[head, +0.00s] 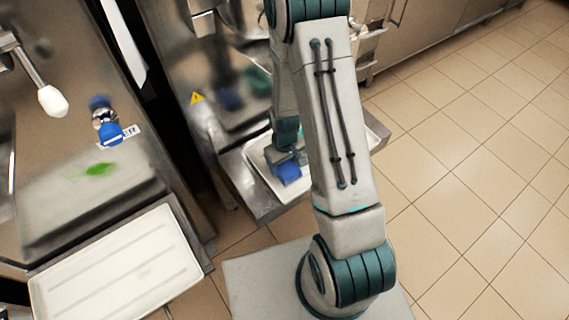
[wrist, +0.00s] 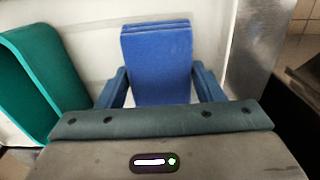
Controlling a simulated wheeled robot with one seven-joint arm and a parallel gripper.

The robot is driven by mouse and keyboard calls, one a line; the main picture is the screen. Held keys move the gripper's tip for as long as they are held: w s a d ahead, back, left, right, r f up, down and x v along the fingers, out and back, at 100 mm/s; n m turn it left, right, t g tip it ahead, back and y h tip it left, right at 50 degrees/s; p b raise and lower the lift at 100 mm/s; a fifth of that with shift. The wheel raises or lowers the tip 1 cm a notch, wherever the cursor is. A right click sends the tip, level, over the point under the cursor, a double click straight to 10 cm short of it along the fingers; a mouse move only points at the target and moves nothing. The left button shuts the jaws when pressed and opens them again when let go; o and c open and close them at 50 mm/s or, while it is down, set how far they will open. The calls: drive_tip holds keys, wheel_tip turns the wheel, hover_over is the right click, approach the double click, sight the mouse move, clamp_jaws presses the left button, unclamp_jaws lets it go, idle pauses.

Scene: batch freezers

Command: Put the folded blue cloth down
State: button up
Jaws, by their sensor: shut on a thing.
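The folded blue cloth (wrist: 157,62) stands upright between the two fingers of my gripper (wrist: 160,85) in the wrist view, its layered fold at the top. My gripper is shut on it. In the head view the cloth (head: 289,174) shows below my gripper (head: 287,158), over a white tray (head: 262,178) on a metal shelf at the front of the middle machine. The tray also shows behind the cloth in the wrist view (wrist: 88,30). I cannot tell whether the cloth touches the tray. My arm hides part of the tray.
A green open container (wrist: 45,80) stands close to the left of my gripper. A metal edge (wrist: 252,45) rises on the right. Another white tray (head: 115,268) sits in front of the left machine (head: 85,190). The tiled floor (head: 470,170) on the right is clear.

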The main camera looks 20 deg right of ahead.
drive_tip(key=shift+f, duration=0.2)
drive_tip(key=o, duration=0.9)
drive_tip(key=shift+o, duration=0.2)
drive_tip(key=shift+r, duration=0.1)
wheel_tip(320, 180, up, 12)
drive_tip(key=p, duration=0.2)
wheel_tip(320, 180, up, 11)
drive_tip(key=m+t, duration=0.1)
drive_tip(key=m, duration=0.1)
hover_over(285, 165)
drive_tip(key=s, duration=0.4)
drive_tip(key=s+r+m+t, duration=0.1)
drive_tip(key=s+r, duration=0.7)
drive_tip(key=s, duration=0.1)
drive_tip(key=shift+s+a+r+m, duration=0.3)
drive_tip(key=shift+s+r, duration=0.05)
drive_tip(key=shift+r, duration=0.05)
